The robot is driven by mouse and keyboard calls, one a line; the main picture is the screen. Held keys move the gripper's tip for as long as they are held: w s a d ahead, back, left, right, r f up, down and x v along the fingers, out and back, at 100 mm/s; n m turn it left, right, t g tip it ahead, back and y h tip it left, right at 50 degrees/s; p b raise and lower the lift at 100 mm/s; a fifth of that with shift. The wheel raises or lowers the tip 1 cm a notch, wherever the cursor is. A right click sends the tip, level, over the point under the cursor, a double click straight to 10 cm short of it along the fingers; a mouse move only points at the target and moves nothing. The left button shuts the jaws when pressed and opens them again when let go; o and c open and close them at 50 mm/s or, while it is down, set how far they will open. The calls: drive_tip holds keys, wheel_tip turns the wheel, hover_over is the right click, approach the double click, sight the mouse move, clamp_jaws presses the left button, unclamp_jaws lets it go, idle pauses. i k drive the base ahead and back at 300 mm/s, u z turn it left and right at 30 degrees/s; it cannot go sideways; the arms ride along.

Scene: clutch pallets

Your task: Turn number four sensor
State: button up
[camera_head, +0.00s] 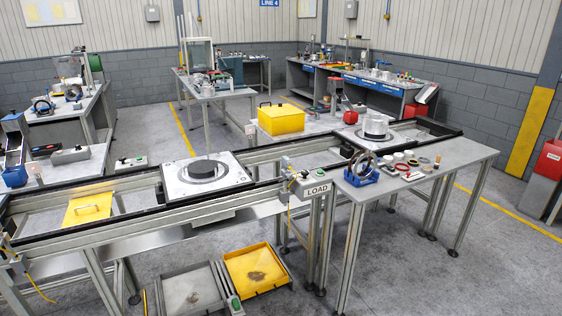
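No number four is readable on any sensor, so I cannot tell which device is the number four sensor. A small grey bracketed device (287,170) with a yellow cable stands on the conveyor's front rail beside the LOAD sign (317,189). My gripper is not in view.
A pallet (232,175) on the conveyor carries a ring and a dark cylinder. Another pallet (350,134) holds a silver part. A yellow box (281,119) stands behind the rail. A parts table (455,150) is at right. Grey and yellow trays (258,268) lie below the conveyor.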

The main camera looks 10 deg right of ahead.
sight(286, 160)
drive_tip(key=z, duration=0.05)
drive_tip(key=i, duration=0.95)
drive_tip(key=u, duration=0.05)
